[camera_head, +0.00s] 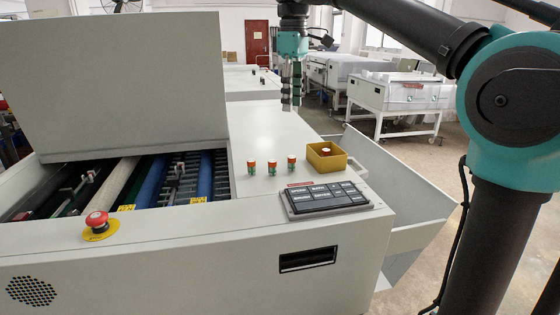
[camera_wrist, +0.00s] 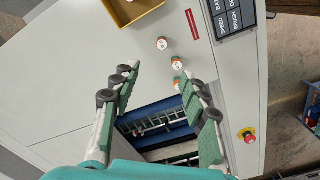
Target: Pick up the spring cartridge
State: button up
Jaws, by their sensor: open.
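Three small upright cylinders with orange, white and green bands stand in a row on the machine's pale top: left (camera_head: 251,167), middle (camera_head: 272,167) and right (camera_head: 291,163). They look alike; which is the spring cartridge, I cannot tell. Another small one (camera_head: 325,152) sits inside the yellow tray (camera_head: 340,161). My gripper (camera_head: 291,105) points down above the machine top, beyond the row, empty. In the wrist view my gripper (camera_wrist: 156,76) has its fingers apart, open. Two cylinders (camera_wrist: 162,43) (camera_wrist: 177,63) show clearly there; a third (camera_wrist: 177,84) is partly hidden by the right finger.
A black keypad (camera_head: 325,198) lies in front of the tray. An open bay with rollers (camera_head: 150,181) lies left of the row, under a raised lid (camera_head: 130,80). A red stop button (camera_head: 97,220) stands at the front left. The top behind the row is clear.

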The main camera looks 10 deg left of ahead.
send_over(291, 157)
jog(key=f, duration=1.1)
jog(key=shift+w+f, duration=0.1)
jog(key=shift+w, duration=0.15)
jog(key=shift+s+f, duration=0.15)
jog(key=shift+f, duration=2.8)
grip_shut()
